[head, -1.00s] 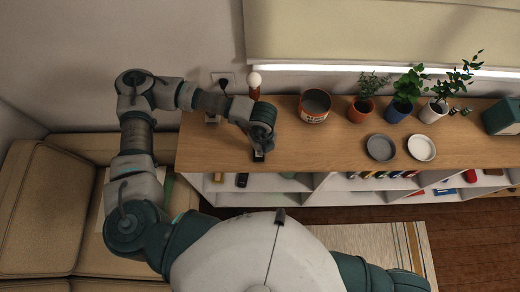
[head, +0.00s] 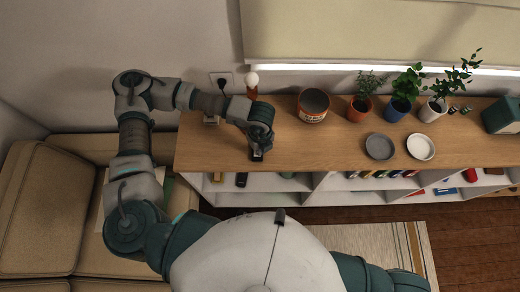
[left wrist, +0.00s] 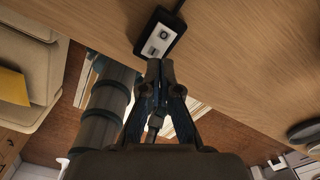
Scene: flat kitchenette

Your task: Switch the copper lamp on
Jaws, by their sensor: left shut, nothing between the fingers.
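The copper lamp (head: 252,94) stands upright at the back of the wooden counter, with a round pale bulb on top; my left arm hides its lower part. In the left wrist view a black box with a cord (left wrist: 146,47) lies on the wood, with a round mark and a pale rocker on its top face. My left gripper (left wrist: 160,66) is shut and empty, its tips pointing at the near end of this box. I cannot tell whether they touch. In the head view the left gripper (head: 257,153) is low over the counter's front edge. My right gripper is not in view.
A wall socket with a black plug (head: 224,82) is behind the arm. The wood between gripper and dishes is clear.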

